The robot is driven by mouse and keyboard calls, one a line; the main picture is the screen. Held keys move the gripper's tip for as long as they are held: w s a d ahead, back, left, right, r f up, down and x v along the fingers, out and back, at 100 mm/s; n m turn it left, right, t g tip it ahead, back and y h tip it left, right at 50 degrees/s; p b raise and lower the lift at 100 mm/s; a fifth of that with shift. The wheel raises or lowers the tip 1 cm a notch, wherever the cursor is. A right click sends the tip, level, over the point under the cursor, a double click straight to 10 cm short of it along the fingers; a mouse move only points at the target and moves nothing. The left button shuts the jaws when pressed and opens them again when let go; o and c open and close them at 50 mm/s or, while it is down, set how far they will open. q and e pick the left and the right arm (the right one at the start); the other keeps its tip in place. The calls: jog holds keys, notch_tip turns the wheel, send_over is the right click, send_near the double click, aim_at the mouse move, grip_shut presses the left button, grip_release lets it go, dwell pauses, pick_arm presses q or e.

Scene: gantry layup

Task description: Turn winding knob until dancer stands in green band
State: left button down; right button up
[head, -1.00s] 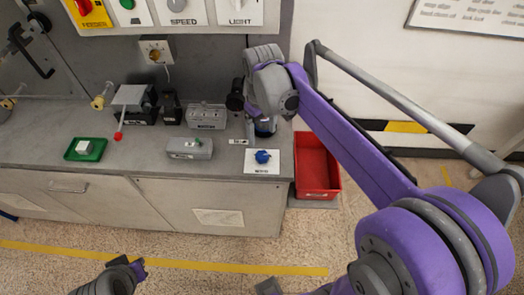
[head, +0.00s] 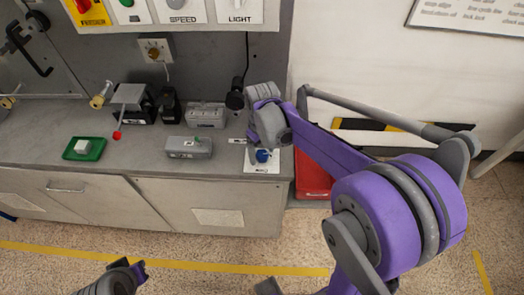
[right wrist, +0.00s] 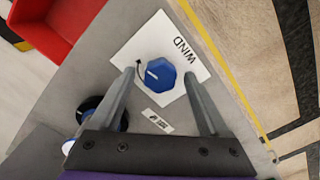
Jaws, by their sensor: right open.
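The winding knob (right wrist: 158,76) is blue and faceted, with a white mark on top. It sits on a white plate labelled WIND (right wrist: 185,52), with a small black curved arrow beside it. In the right wrist view, my right gripper (right wrist: 157,74) is open, one finger on each side of the knob with gaps visible; I cannot tell the height of its tips. In the head view the knob (head: 263,156) shows just below my right wrist, at the counter's right end. I cannot make out the dancer or a green band.
A red bin (head: 312,178) stands right of the counter (head: 140,155). Left of the knob are grey boxes (head: 188,147), a device with a red ball (head: 117,135) and a green tray (head: 83,149). A control panel (head: 180,14) hangs above.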

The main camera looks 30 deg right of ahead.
grip_shut()
dwell(0.3)
